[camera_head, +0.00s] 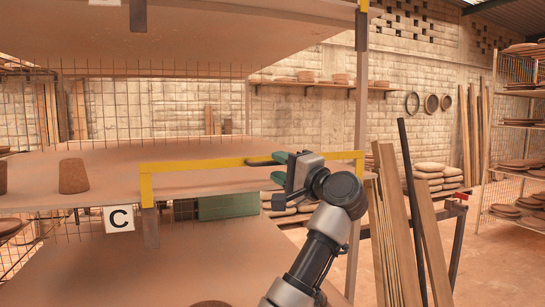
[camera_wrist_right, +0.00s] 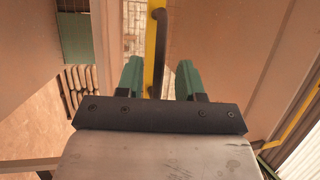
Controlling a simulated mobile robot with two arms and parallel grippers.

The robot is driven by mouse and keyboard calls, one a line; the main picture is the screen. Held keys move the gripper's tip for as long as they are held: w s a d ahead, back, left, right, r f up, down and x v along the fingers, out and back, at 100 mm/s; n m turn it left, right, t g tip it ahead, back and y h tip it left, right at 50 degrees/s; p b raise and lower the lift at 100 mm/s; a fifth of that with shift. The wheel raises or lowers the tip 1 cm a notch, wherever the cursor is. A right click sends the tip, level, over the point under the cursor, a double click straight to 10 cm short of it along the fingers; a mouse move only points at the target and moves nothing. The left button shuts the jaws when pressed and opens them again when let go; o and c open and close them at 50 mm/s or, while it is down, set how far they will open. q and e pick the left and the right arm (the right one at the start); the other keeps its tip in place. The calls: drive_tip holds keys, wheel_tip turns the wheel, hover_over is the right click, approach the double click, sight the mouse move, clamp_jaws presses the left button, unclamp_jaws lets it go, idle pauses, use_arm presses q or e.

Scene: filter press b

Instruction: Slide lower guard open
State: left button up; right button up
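The lower guard shows as a yellow frame (camera_head: 200,165) across the middle of the head view, along the front of a shelf-like level. A dark bar handle (camera_head: 262,162) sits on its top rail. The handle and yellow rail also show in the wrist view, the handle (camera_wrist_right: 159,30) curving along the rail (camera_wrist_right: 149,45). My right gripper (camera_head: 276,168) is at the handle, coming from the right. Its green fingers are apart in the wrist view (camera_wrist_right: 159,72), with the handle's near end between them; I see no clear contact. My left gripper is not in view.
A brown block (camera_head: 74,176) stands on the shelf at left, above a "C" sign (camera_head: 119,218). A green box (camera_head: 228,205) sits behind, below the yellow rail. Wooden planks (camera_head: 395,225) and a dark post lean at right. Open floor (camera_head: 500,260) lies farther right.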

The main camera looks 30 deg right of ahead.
drive_tip(key=shift+p+x, duration=0.3)
drive_tip(key=shift+x, duration=1.2)
drive_tip(key=shift+c, duration=0.4)
clamp_jaws()
